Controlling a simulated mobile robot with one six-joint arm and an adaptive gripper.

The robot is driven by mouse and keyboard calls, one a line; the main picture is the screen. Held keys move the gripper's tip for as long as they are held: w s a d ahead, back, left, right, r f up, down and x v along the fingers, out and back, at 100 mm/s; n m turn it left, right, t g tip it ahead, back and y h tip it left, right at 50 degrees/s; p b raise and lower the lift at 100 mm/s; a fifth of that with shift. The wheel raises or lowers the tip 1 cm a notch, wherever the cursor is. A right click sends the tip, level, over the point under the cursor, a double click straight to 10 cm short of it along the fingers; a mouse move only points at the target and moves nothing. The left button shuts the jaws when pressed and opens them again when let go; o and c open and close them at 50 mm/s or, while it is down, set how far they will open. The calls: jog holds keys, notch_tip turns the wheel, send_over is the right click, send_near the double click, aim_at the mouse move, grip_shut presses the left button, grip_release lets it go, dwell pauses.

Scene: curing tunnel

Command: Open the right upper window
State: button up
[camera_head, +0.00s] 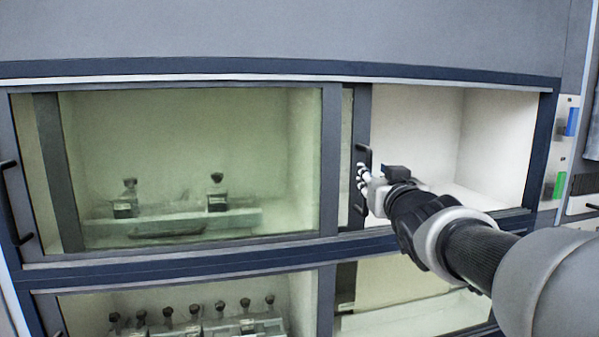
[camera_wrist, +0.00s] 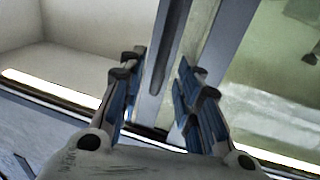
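The right upper window's dark frame upright (camera_head: 363,105) stands close beside the left window's right edge, and the opening (camera_head: 420,130) to its right is uncovered and bright white. Its black vertical handle (camera_head: 358,185) is on that upright, partly hidden behind my gripper (camera_head: 366,182). In the wrist view the handle (camera_wrist: 174,45) and the grey upright (camera_wrist: 204,55) show beyond my gripper (camera_wrist: 158,72). Its fingers are apart, one on each side of the handle, with gaps visible. I cannot tell whether either finger touches it.
The left upper window (camera_head: 200,140) is shut, with dark-topped bottles (camera_head: 216,195) on a tray behind its greenish glass. Its handle (camera_head: 15,205) is at the far left. A lower compartment holds several bottles (camera_head: 220,318). Blue (camera_head: 572,121) and green (camera_head: 559,184) fixtures are on the right post.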

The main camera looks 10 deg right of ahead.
jog(key=s+a, duration=0.1)
jog(key=s, duration=0.6)
jog(key=s+a+f+g+y+b, duration=0.1)
jog(key=s+a+f+g+b, duration=0.3)
jog(key=f, duration=1.2)
jog(key=s+a+f+n+g+y+b, duration=0.1)
jog(key=s+a+f+g+b, duration=0.3)
jog(key=s+f+b, duration=0.6)
jog(key=s+a+f+g+b, duration=0.4)
jog(key=s+f+b, duration=0.4)
jog(key=f, duration=1.6)
jog(key=s+g, duration=0.1)
jog(key=s, duration=0.4)
jog(key=shift+a+f+n+y, duration=0.2)
jog(key=shift+f+n+y, duration=0.05)
jog(key=shift+n+y, duration=0.15)
